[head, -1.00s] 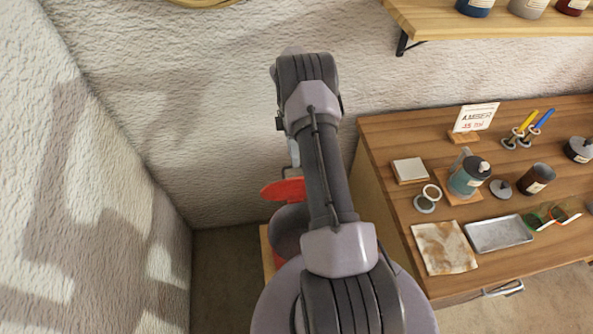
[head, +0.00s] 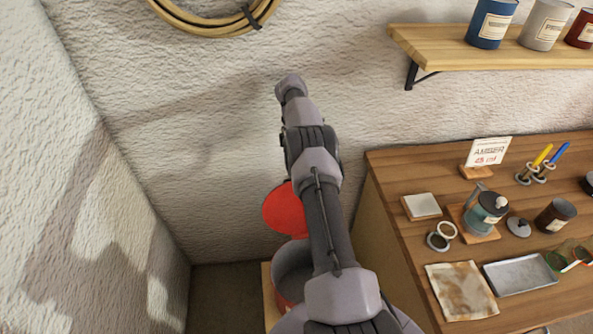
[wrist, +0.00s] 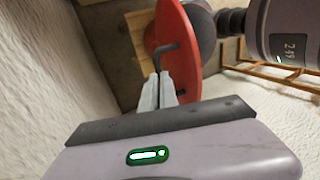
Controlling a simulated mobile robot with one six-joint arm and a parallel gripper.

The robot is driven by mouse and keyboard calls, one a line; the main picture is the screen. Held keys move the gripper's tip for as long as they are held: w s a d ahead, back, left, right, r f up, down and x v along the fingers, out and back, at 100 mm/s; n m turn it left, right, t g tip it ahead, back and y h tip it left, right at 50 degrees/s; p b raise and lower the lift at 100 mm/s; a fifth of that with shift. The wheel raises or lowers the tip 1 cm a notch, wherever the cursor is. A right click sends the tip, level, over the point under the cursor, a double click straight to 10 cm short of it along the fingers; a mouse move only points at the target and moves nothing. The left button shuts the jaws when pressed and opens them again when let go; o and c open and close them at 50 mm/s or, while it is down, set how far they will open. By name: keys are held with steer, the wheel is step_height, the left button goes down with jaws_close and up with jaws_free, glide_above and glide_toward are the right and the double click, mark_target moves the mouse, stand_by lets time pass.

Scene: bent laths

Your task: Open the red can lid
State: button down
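The red can (head: 287,302) stands at the lower middle of the head view, partly hidden behind my arm. Its grey inside (head: 290,266) shows. The round red lid (head: 281,212) stands raised, steeply tilted, above the can's far side. In the wrist view the lid (wrist: 188,60) is seen nearly edge-on, with a dark bar handle (wrist: 166,48) on its face. My gripper (wrist: 159,76) has its two pale fingers close together around the middle of this handle and looks shut on it. My arm hides the gripper in the head view.
A wooden bench (head: 390,190) with a teal jug (head: 484,212), a metal tray (head: 520,273) and a stained cloth (head: 461,290) stands to the right. A shelf (head: 480,55) with cans and a hose coil (head: 215,22) are on the wall. A textured wall is close on the left.

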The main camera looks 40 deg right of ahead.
steer(key=shift+g, duration=0.3)
steer(key=x, duration=0.4)
steer(key=shift+s+a, duration=0.1)
steer(key=c, duration=0.7)
jaws_free()
steer(key=shift+s+a+r, duration=0.1)
steer(key=shift+s+r, duration=0.1)
steer(key=shift+s, duration=0.05)
steer(key=shift+r, duration=0.4)
steer(key=r, duration=0.1)
steer(key=r+p, duration=0.1)
steer(key=r, duration=0.1)
steer(key=w+r+p, duration=0.1)
steer(key=r, duration=0.1)
steer(key=c, duration=0.8)
steer(key=s+a, duration=0.2)
steer(key=s, duration=0.2)
steer(key=s+a+r+p, duration=0.1)
steer(key=s+a, duration=0.2)
steer(key=s, duration=0.2)
steer(key=s+a+p, duration=0.1)
steer(key=s+a, duration=0.2)
steer(key=s, duration=0.1)
steer(key=shift+s+a+r, duration=0.15)
steer(key=shift+s+r, duration=0.15)
steer(key=shift+r, duration=0.05)
